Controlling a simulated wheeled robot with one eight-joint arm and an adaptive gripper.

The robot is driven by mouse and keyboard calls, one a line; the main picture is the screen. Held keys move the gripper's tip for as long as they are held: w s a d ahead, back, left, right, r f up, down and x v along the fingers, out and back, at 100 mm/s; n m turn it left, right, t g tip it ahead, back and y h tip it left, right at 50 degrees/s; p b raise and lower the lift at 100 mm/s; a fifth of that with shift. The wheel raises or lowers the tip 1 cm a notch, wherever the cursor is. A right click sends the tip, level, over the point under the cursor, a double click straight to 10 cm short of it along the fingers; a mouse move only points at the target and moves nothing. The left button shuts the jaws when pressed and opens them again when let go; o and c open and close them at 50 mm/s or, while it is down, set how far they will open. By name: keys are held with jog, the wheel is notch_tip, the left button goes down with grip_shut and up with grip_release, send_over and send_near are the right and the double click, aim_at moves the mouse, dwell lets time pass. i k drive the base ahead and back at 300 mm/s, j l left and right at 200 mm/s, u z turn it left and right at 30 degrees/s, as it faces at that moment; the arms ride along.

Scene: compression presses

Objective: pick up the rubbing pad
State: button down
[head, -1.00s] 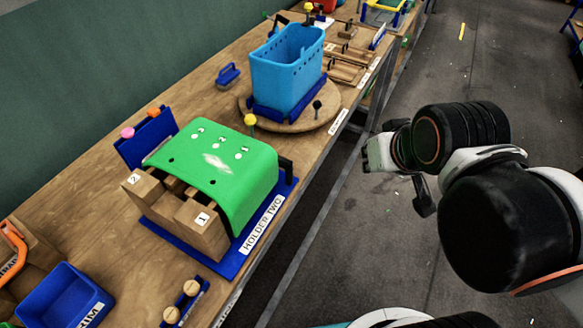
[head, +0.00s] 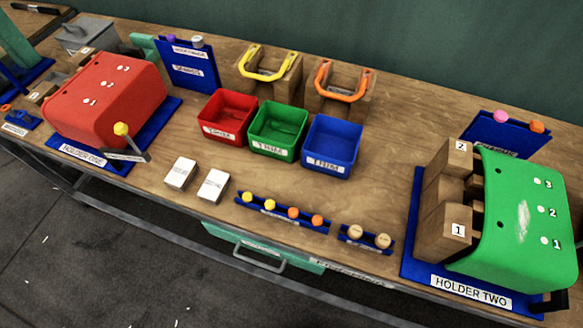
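Nothing in the head view can be surely identified as the rubbing pad. Two small white labelled blocks (head: 180,173) lie side by side on the front part of the wooden bench (head: 385,185); their print is too small to read. My gripper and arm are out of view.
Red, green and blue bins (head: 333,147) stand mid-bench, with yellow and orange handled tools (head: 341,82) on wooden stands behind. A red cover (head: 105,98) sits at left and a green cover (head: 525,215) on HOLDER TWO at right. Racks of small knobs (head: 282,213) line the front edge.

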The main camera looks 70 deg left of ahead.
aim_at(213, 191)
jog(key=j+u, duration=0.15)
jog(key=u, duration=3.1)
jog(key=z, duration=1.8)
jog(key=u, duration=1.8)
jog(key=i+z, duration=0.15)
jog(key=z, duration=0.25)
jog(key=i+j+z, duration=0.1)
jog(key=z, duration=0.3)
jog(key=i, duration=0.05)
